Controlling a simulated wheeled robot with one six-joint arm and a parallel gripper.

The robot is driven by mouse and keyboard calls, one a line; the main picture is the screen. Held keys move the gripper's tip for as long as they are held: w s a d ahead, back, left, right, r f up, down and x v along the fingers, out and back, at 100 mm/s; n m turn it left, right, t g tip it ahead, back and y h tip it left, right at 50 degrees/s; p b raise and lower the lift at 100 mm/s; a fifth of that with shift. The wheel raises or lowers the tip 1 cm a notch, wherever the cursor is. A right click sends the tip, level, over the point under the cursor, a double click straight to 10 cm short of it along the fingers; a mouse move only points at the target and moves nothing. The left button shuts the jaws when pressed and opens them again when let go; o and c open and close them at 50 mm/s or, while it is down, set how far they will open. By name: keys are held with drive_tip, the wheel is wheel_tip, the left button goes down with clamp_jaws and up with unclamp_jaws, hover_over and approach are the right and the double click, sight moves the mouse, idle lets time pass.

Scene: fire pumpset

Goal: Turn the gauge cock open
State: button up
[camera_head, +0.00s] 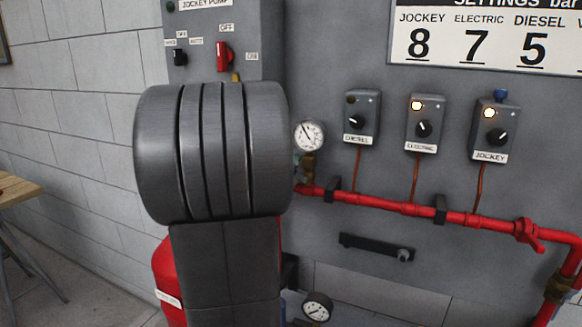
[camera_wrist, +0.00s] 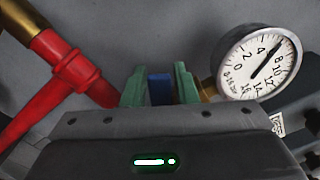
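The gauge cock's blue handle (camera_wrist: 160,88) shows in the wrist view, beside a brass fitting (camera_wrist: 208,90) that leads to a white dial gauge (camera_wrist: 262,62). My gripper (camera_wrist: 160,78) has green fingers, one on each side of the handle, and the handle fills the gap between them. In the head view, the gauge (camera_head: 309,135) sits above the brass cock body (camera_head: 308,166) at the left end of the red pipe. My dark arm hides most of the gripper and handle there. The handle's full angle cannot be made out.
A red pipe (camera_head: 380,203) runs along the grey panel, below three switch boxes, including the jockey box (camera_head: 493,132). A black bar (camera_head: 376,247) is fixed under it. A second gauge (camera_head: 317,307) is lower down. A red pipe (camera_wrist: 75,75) is left in the wrist view.

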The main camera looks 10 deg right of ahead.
drive_tip(key=b+v, duration=0.1)
drive_tip(key=v, duration=1.2)
drive_tip(key=shift+s+a, duration=0.25)
drive_tip(key=shift+s, duration=0.1)
drive_tip(key=c, duration=0.4)
drive_tip(key=shift+f+b, duration=0.25)
drive_tip(key=shift+b, duration=0.3)
clamp_jaws()
drive_tip(key=w+a+f+m+h+b, duration=0.3)
drive_tip(key=f+m+b, duration=0.5)
drive_tip(key=m+b, duration=1.1)
drive_tip(key=w+d+r+p, duration=0.1)
drive_tip(key=w+d+r, duration=0.4)
drive_tip(key=d+r, duration=0.1)
drive_tip(key=shift+w+d+m, duration=0.25)
drive_tip(key=shift+d+m, duration=0.05)
drive_tip(key=shift+d, duration=0.25)
